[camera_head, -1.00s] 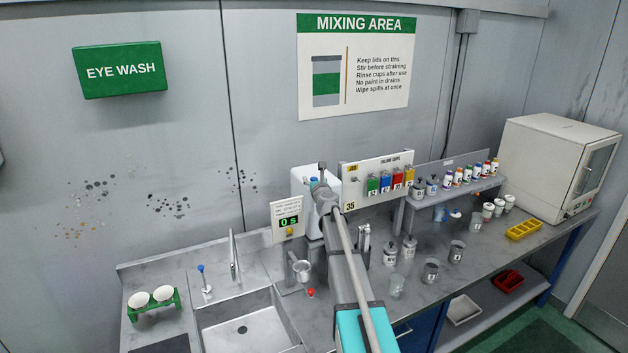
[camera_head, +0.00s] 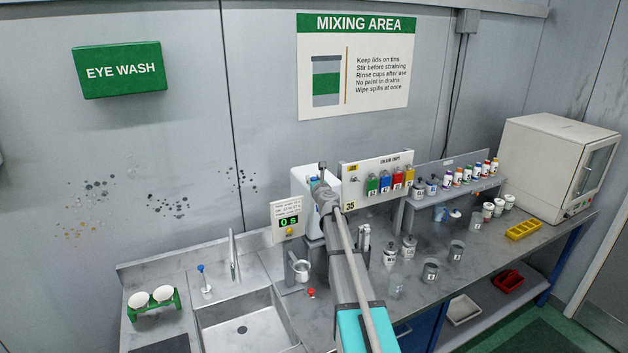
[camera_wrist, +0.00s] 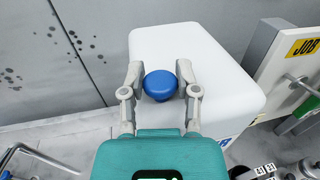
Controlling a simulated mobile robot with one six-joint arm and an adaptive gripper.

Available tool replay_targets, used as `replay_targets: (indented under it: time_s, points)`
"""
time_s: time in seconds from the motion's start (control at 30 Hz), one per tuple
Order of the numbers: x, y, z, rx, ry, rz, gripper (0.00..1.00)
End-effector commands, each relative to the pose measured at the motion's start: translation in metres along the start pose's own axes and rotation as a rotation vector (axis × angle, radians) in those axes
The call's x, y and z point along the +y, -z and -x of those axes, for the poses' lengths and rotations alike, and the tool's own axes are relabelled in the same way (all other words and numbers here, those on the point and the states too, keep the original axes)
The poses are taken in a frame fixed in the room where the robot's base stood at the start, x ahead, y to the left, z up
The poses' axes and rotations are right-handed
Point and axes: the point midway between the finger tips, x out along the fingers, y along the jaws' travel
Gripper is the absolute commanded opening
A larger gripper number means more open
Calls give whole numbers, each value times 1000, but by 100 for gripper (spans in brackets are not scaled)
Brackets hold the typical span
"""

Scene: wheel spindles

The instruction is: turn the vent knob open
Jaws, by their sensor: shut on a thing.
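The vent knob (camera_wrist: 160,85) is a round blue knob on top of a white container (camera_wrist: 190,60) in the wrist view. My gripper (camera_wrist: 160,80) has a finger on each side of the knob and is shut on it. In the head view my gripper (camera_head: 322,182) is at the top of the white container (camera_head: 301,182), and my arm hides much of the container. The knob is mostly covered by the gripper there, so its turn angle cannot be read.
The sink (camera_head: 243,325) is at the front left. Several tins and cups crowd the bench at right.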

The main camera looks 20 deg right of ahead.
Motion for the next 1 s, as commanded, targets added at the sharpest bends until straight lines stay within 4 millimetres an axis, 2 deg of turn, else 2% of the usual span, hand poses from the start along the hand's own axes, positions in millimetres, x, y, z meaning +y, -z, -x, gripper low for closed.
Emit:
replay_targets:
  time_s: [0.27, 1.0]
  points:
    - [-1, 0, -1, 0, -94, 0, 0]
    - [-2, 0, -2, -1, -539, -1, 0]
